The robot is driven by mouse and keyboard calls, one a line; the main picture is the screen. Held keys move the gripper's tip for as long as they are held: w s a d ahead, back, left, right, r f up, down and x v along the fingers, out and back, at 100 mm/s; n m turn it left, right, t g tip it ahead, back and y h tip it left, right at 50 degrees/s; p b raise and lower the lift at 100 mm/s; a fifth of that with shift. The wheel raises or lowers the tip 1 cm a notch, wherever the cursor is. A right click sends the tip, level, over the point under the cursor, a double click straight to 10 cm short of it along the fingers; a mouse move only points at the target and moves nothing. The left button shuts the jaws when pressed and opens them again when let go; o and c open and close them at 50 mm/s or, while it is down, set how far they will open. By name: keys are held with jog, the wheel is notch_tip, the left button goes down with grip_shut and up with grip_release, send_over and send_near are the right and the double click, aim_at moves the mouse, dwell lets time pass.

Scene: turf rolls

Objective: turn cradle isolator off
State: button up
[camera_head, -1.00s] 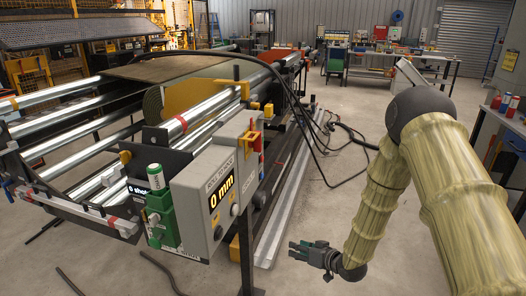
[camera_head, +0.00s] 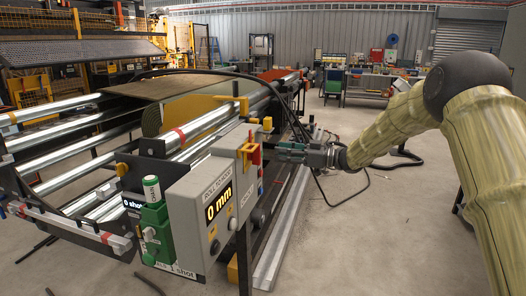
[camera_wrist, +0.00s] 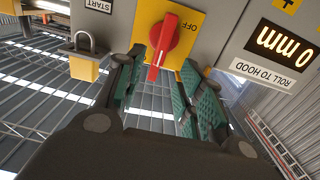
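The cradle isolator is a red rotary handle (camera_wrist: 165,40) on a yellow plate (camera_wrist: 187,22) on a grey control box. In the wrist view the handle's long end points down the picture, and the word OFF is at its right. In the head view the isolator (camera_head: 251,153) is on the right side of the grey box (camera_head: 203,208). My gripper (camera_head: 281,152) is just right of it. In the wrist view my gripper (camera_wrist: 158,70) is open, its green-padded fingers on either side of the handle's lower end. I cannot tell whether they touch it.
A padlock with a yellow body (camera_wrist: 84,66) hangs left of the handle in the wrist view. A lit 0 mm display (camera_wrist: 284,43) is at the right. In the head view, a green unit (camera_head: 156,232) stands left of the box, and black cables (camera_head: 312,160) run behind my gripper.

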aim_at(260, 149)
jog(key=x, duration=0.7)
jog(key=shift+a+f, duration=0.1)
jog(key=shift+a, duration=0.15)
grip_shut()
